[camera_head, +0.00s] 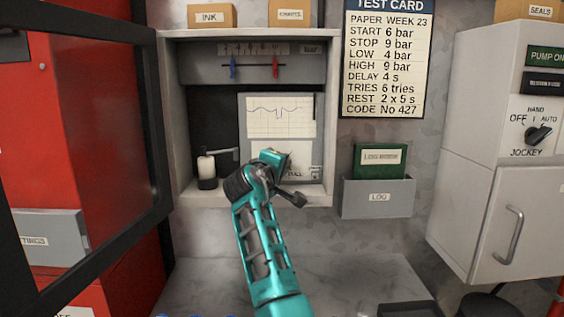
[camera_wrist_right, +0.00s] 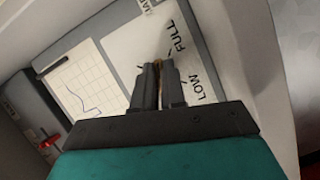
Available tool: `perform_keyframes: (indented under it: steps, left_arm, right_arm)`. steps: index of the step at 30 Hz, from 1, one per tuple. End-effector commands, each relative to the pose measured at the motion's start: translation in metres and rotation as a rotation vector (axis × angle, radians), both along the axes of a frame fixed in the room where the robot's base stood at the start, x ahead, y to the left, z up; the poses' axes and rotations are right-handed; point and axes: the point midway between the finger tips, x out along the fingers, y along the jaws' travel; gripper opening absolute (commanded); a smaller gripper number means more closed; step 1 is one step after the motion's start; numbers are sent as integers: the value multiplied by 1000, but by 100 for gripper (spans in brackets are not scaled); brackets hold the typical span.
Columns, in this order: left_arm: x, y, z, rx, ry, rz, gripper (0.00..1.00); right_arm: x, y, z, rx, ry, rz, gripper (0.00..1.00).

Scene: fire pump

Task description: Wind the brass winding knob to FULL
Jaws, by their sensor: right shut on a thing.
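The recorder (camera_head: 243,150) stands in the open wall cabinet, with a paper chart at its upper part. My right gripper (camera_wrist_right: 158,72) is at the lower plate of the recorder, in front of the winding scale. Its two fingers are shut on the brass winding knob (camera_wrist_right: 157,62), of which only a brass sliver shows between the fingertips. The word FULL is beside the fingertips and LOW lies on the other side of the scale. In the head view my right wrist hides the knob and most of the scale. My left gripper is not in view.
An ink bottle (camera_head: 207,170) stands left of the recorder in the cabinet. The open glazed door (camera_head: 100,150) is at the left. A grey log holder (camera_head: 378,198) with a green book is right of the cabinet. A grey control panel (camera_head: 480,140) stands further right.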

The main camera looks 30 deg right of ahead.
Motion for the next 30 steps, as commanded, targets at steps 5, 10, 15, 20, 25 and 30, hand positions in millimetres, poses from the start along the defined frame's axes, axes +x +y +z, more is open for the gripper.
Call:
perform_keyframes:
  steps: [5,10,15,20,25,30]
  left_arm:
    - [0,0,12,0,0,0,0]
    - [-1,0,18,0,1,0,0]
    - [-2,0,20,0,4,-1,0]
    - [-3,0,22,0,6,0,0]
    - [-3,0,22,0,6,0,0]
    - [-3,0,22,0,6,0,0]
  right_arm:
    - [0,0,2,131,-77,1,0]
    - [0,1,1,232,-139,1,0]
    - [0,0,0,303,-183,1,0]
    - [0,0,0,343,-207,0,0]
    - [0,0,-1,362,-219,1,0]
    - [0,0,-1,365,-222,0,0]
